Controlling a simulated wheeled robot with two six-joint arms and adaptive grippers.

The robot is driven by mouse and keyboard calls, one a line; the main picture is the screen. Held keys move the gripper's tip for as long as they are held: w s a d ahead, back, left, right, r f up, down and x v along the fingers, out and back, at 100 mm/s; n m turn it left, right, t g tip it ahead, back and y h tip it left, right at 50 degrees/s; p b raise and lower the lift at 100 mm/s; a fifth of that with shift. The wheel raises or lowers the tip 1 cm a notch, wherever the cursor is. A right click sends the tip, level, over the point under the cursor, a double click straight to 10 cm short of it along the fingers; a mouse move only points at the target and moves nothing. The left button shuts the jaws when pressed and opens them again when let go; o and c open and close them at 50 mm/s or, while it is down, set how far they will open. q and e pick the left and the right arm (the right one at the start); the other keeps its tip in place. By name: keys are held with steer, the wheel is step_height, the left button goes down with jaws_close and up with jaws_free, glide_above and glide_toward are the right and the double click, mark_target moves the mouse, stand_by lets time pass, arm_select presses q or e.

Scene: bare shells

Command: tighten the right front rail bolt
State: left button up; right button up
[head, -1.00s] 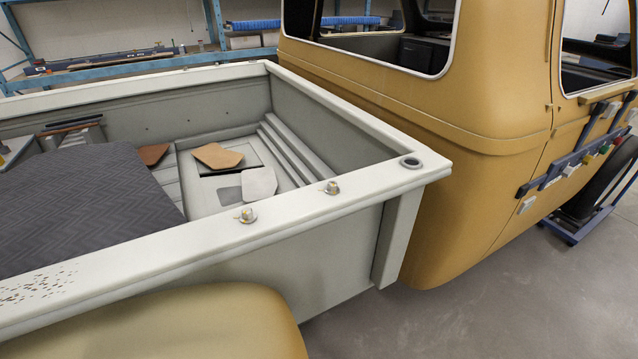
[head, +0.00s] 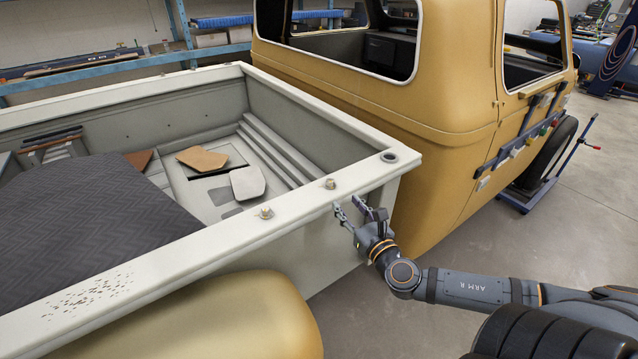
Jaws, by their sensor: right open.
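The white side rail (head: 225,228) of the truck bed runs from lower left to the corner near the cab. Two bolts stand on its top: one (head: 330,183) nearer the cab corner, and one (head: 265,212) further back along the rail. My right gripper (head: 350,206) reaches in from the right, beside the outer face of the rail and just below the front bolt. Its fingers are spread and empty, apart from the bolt as far as I can tell. My left gripper is out of view.
A round hole (head: 389,157) sits at the rail's front corner. The yellow cab (head: 440,130) stands close beyond the bed. A dark mat (head: 90,215) and loose panels (head: 202,158) lie in the bed. A wheeled rack (head: 540,190) stands by the cab door.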

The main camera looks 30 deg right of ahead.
mark_target(332, 183)
steer(key=w, duration=0.1)
steer(key=w+b, duration=0.1)
steer(key=w, duration=0.1)
steer(key=w+d+b, duration=0.1)
steer(key=shift+w+d+f, duration=0.1)
steer(key=shift+w+f, duration=0.15)
steer(key=shift+w, duration=0.05)
steer(key=w, duration=0.5)
steer(key=shift+d+r+p, duration=0.25)
steer(key=shift+d+p, duration=0.05)
steer(key=shift+p, duration=0.1)
steer(key=shift+w+f, duration=0.1)
steer(key=shift+w, duration=0.35)
jaws_close()
